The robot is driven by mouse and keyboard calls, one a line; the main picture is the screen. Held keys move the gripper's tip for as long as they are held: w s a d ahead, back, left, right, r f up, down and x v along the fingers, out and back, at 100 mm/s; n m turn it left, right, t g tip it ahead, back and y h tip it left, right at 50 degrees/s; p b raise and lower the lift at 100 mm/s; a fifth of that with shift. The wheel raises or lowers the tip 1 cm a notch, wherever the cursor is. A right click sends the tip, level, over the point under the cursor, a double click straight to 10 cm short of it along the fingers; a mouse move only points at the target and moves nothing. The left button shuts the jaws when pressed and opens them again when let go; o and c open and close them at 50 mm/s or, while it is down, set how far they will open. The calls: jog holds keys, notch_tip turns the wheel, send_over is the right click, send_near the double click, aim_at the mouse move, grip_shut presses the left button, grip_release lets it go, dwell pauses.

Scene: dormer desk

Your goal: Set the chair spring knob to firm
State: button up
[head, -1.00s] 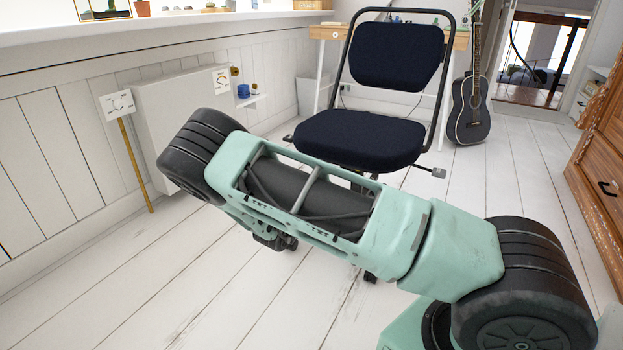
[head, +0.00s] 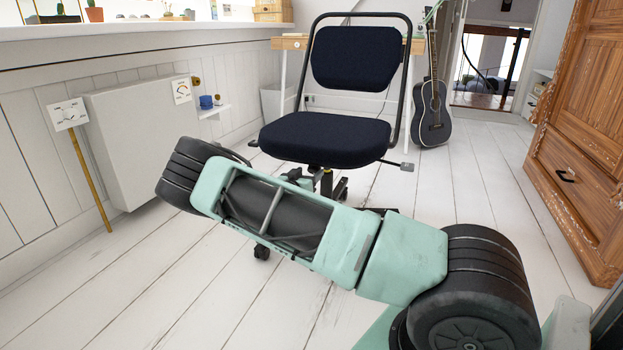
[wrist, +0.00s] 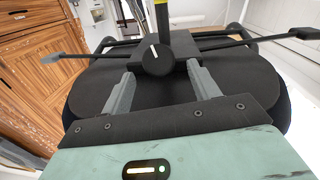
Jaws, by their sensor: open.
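The chair (head: 325,138) has a dark blue seat and back on a black frame and stands in the middle of the head view. In the wrist view, the round black spring knob (wrist: 157,60) sits on a dark housing under the seat, with side levers. Its white pointer line aims up and slightly left; I cannot read any soft or firm marks. My gripper (wrist: 160,72) is open, with one grey finger on each side of the knob and gaps showing. I cannot tell its exact distance from the knob. My arm hides the gripper in the head view.
A wooden cabinet (head: 585,140) stands at the right and a guitar (head: 432,108) behind the chair. A white wall panel (head: 140,140) and a dial sign on a stick (head: 68,115) are at the left. A chair lever (head: 395,165) sticks out right. White floor is clear around.

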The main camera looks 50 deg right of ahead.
aim_at(311, 170)
jog(key=shift+b+x, duration=0.45)
jog(key=shift+x, duration=1.05)
jog(key=shift+c, duration=0.3)
jog(key=c, duration=0.9)
